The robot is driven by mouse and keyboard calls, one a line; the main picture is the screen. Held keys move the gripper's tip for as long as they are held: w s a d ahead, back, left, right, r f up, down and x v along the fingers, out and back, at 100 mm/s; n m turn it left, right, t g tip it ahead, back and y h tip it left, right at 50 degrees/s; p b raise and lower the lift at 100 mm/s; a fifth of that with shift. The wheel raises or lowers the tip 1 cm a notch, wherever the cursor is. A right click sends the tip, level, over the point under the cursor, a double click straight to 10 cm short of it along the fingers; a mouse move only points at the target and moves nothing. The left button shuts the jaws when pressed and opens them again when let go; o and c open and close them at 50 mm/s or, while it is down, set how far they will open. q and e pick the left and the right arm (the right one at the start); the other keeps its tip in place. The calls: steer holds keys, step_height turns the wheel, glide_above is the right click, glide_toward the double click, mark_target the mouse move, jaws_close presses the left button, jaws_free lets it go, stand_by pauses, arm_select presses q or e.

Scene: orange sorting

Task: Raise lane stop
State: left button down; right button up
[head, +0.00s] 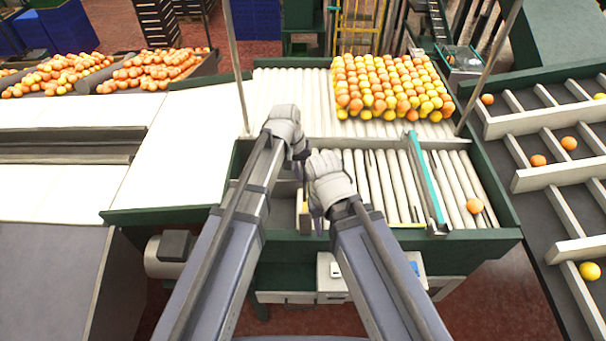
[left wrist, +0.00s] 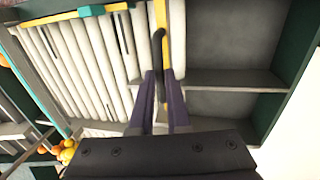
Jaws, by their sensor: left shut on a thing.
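My left gripper (head: 300,154) is at the left end of the near roller bed, by the grey compartment. In the left wrist view its two purple fingers (left wrist: 158,98) are shut on a black curved handle (left wrist: 158,48). The handle stands against a yellow-edged strip (left wrist: 162,18) between rollers and compartment. This looks like the lane stop; a yellow piece (head: 304,207) of it seems to show in the head view. My right gripper (head: 318,212) is just right of and nearer than the left one; its fingers are mostly hidden by its own wrist.
A pile of oranges and yellow fruit (head: 388,85) lies on the far rollers, behind a grey crossbar (head: 370,141). A teal-topped divider (head: 424,175) stands on the near rollers (head: 372,185). One orange (head: 474,206) lies right of it. Two thin posts flank the bed.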

arm_select(q)
steer(key=shift+f, duration=0.1)
steer(key=c, duration=0.9)
jaws_free()
